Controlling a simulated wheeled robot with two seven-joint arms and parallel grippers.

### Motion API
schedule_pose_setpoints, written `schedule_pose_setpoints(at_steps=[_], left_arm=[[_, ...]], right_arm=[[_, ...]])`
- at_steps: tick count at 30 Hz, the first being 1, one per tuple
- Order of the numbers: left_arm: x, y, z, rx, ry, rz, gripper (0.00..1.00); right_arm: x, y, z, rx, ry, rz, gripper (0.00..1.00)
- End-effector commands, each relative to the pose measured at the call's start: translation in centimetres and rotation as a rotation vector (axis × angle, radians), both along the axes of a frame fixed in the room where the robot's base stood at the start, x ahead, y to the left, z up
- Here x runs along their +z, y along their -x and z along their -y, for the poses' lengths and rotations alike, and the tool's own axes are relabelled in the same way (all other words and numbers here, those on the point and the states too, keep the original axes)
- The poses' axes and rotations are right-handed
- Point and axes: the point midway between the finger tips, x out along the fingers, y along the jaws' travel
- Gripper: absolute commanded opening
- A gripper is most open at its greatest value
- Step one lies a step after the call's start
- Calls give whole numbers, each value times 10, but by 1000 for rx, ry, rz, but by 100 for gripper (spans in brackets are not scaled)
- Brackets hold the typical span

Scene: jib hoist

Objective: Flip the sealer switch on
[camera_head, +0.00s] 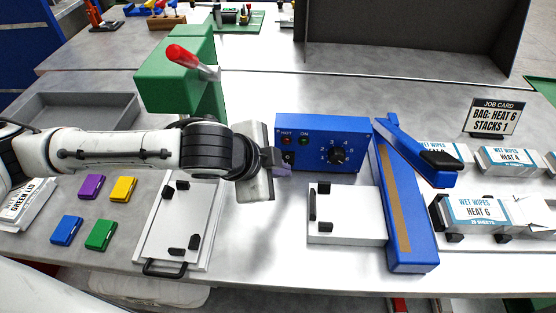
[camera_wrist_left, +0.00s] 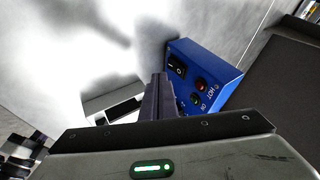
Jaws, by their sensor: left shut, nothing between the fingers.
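The blue sealer control box (camera_head: 350,128) stands on the bench in the middle of the head view. It has a HOT lamp, an ON lamp and a black dial (camera_head: 338,156) numbered around its edge. Its black rocker switch (camera_wrist_left: 177,66) shows clearly in the wrist view, beside the red HOT lamp (camera_wrist_left: 201,85); I cannot tell which way it is set. My left gripper (camera_head: 281,164) is shut and empty, in front of the box's left end. Its fingertips (camera_wrist_left: 159,78) look close to the switch and appear apart from it. My right gripper is out of view.
The blue sealing arm (camera_head: 415,150) is raised right of the box, beside a white platform (camera_head: 345,228). Wet-wipes packs (camera_head: 475,212) lie at right. A green press with a red handle (camera_head: 185,55) stands behind my left arm. A white fixture (camera_head: 175,225) lies below it.

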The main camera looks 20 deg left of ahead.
Motion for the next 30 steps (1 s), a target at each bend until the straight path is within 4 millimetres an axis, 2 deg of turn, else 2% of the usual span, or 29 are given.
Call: schedule_pose_setpoints(at_steps=[1,9,15,30], left_arm=[[0,9,7,-10,4,-3,0],[53,40,-11,-6,3,1,0],[76,54,-18,-5,1,-2,0],[81,59,-20,-6,1,-5,0]], right_arm=[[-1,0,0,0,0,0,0],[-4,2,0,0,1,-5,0],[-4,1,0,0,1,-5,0],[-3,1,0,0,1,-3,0]])
